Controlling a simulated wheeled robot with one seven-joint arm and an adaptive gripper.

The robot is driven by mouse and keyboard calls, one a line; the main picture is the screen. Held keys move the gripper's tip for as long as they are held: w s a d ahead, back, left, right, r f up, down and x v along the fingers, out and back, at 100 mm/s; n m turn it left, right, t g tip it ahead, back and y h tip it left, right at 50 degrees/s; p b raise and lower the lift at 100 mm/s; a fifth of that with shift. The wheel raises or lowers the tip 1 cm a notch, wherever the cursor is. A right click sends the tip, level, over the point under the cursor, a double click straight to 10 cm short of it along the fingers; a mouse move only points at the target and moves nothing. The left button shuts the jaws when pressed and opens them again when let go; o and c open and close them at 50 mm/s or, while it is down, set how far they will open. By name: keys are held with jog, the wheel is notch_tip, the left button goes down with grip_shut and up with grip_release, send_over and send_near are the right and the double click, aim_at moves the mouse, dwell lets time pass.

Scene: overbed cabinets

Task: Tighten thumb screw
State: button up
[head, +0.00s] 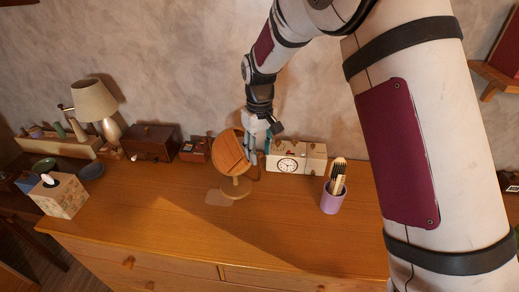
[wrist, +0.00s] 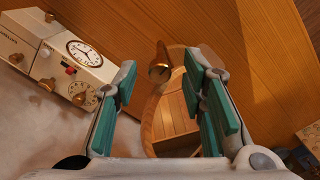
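A small round wooden stand mirror (head: 232,153) stands tilted on its round foot (head: 235,187) on the dresser. My gripper (head: 259,150) is at the right side of the mirror in the head view. In the wrist view, my gripper (wrist: 160,75) is open, with green-padded fingers. The thumb screw shows between the fingertips, with visible gaps on both sides. I cannot tell the exact depth between fingertips and screw. The screw is not distinguishable in the head view.
A clock box (head: 300,158) stands close to the right of my gripper, and a lilac brush cup (head: 333,197) is further right. A red box (head: 195,150), a wooden chest (head: 151,142), a lamp (head: 96,103) and a tissue box (head: 60,194) stand left. The dresser front (head: 180,245) is clear.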

grip_shut()
jog(key=shift+m, duration=1.6)
grip_release()
jog(key=shift+r, duration=0.1)
